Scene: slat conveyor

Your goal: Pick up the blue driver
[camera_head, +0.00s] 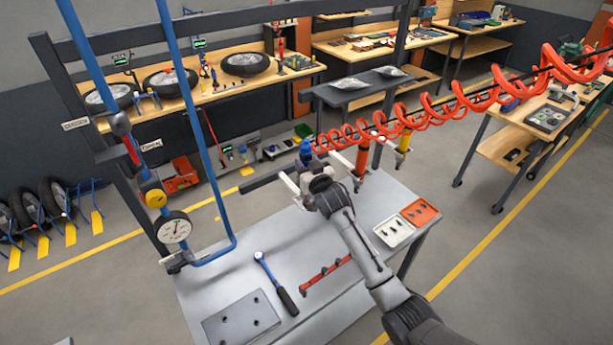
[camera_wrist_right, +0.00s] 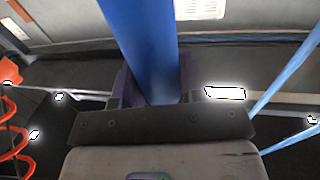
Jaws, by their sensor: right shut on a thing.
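The blue driver (camera_head: 306,150) is upright above the far side of the grey workbench, at the left end of a red coiled hose. My right gripper (camera_head: 303,175) is around its body and shut on it. In the right wrist view the blue driver (camera_wrist_right: 145,45) rises as a thick blue cylinder between the dark fingers (camera_wrist_right: 150,92). The driver's lower part is mostly hidden by the gripper in the head view. My left gripper is not in view.
An orange driver (camera_head: 362,158) and a yellow driver (camera_head: 404,142) hang close to the right. The workbench (camera_head: 225,275) carries a torque wrench (camera_head: 275,283), a red rack (camera_head: 325,275) and small trays (camera_head: 394,231). A blue pipe frame with a gauge (camera_head: 174,230) stands left.

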